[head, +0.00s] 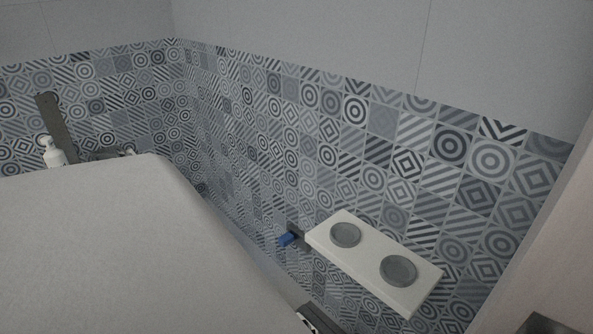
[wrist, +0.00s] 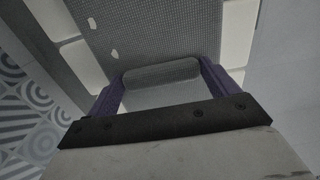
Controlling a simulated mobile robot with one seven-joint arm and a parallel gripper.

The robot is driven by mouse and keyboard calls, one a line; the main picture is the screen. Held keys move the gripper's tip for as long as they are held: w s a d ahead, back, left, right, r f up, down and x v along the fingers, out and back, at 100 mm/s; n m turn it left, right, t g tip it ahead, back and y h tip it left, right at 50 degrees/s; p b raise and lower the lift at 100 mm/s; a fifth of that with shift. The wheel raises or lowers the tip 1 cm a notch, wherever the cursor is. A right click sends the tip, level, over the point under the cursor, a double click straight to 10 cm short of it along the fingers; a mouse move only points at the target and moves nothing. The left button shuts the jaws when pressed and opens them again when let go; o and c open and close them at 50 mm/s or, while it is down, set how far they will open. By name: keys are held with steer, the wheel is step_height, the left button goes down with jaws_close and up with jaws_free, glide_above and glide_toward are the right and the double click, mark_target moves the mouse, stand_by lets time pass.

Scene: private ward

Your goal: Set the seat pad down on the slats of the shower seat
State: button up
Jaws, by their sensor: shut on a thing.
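In the wrist view my gripper (wrist: 161,76) has two purple fingers on a dark crossbar. They are shut on the near end of a grey seat pad (wrist: 150,35), on a rounded grey grip between the fingertips. The pad has a fine mesh-like surface with a few small pale marks. It stretches away from me past the top edge of the view. White slats of the shower seat (wrist: 240,38) show on both sides of the pad, with dark gaps between them. I cannot tell whether the pad touches the slats. The gripper and pad are not identifiable in the head view.
In the head view a white shelf (head: 371,255) with two grey discs is on the patterned tiled wall (head: 270,130). A small blue object (head: 287,239) is beside it. A white bottle (head: 54,153) stands at the far left. A large pale rounded surface fills the lower left.

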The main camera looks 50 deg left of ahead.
steer(key=shift+f, duration=0.2)
stand_by(0.4)
steer(key=shift+f+b, duration=0.55)
steer(key=shift+f, duration=0.25)
steer(key=shift+f, duration=0.35)
steer(key=o, duration=1.3)
steer(key=shift+r, duration=0.1)
step_height(320, 180, up, 14)
steer(key=b, duration=0.1)
steer(key=shift+b, duration=0.4)
steer(key=shift+s+f, duration=0.1)
steer(key=shift+f, duration=0.15)
